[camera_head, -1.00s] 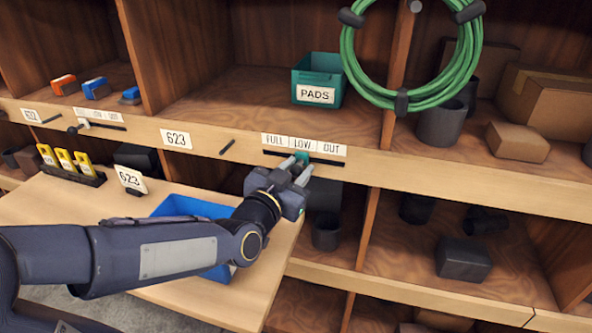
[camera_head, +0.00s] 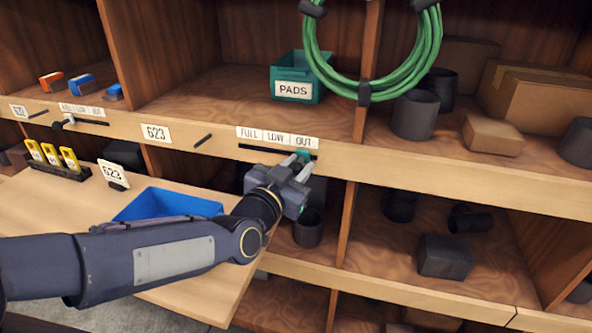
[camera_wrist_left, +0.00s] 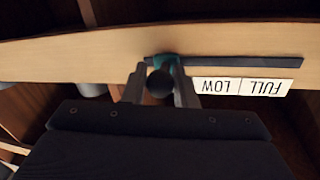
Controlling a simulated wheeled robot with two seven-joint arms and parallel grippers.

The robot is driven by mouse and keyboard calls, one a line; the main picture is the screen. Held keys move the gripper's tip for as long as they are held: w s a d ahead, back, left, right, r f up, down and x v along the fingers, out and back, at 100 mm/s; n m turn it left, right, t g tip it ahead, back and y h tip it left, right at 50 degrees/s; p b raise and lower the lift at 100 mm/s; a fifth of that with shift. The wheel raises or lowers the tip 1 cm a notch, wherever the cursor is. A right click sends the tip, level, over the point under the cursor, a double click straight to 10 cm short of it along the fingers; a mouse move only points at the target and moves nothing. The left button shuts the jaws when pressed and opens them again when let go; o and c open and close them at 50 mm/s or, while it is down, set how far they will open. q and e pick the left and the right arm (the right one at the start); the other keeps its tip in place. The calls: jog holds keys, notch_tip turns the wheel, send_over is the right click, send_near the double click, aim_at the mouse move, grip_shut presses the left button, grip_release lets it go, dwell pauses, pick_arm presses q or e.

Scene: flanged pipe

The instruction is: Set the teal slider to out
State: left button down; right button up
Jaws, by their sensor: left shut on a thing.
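The teal slider (camera_head: 303,154) sits in a dark horizontal slot (camera_head: 262,149) in the shelf's wooden front edge. It is below the OUT label (camera_head: 304,142), close to the slot's right end. My left gripper (camera_head: 296,161) is shut on the slider, its fingers reaching up to it from below. In the left wrist view, upside down, the slider (camera_wrist_left: 166,61) is near the slot's left end. A dark round knob (camera_wrist_left: 160,84) shows between the fingers there. FULL and LOW labels are readable in that view; OUT is hidden behind the gripper. My right gripper is out of view.
A teal PADS bin (camera_head: 298,80) stands on the shelf above. A green hose coil (camera_head: 372,85) hangs to its right. A second slider with a white block (camera_head: 69,119) is far left. A blue tray (camera_head: 170,203) sits on the wooden board below, behind my left arm.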

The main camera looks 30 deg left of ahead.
pick_arm(q)
jog(key=c, duration=1.5)
grip_release()
jog(key=shift+d, duration=0.35)
jog(key=shift+o, duration=1.3)
jog(key=shift+d, duration=0.1)
jog(key=shift+s, duration=0.1)
jog(key=s, duration=0.7)
jog(key=shift+s, duration=0.25)
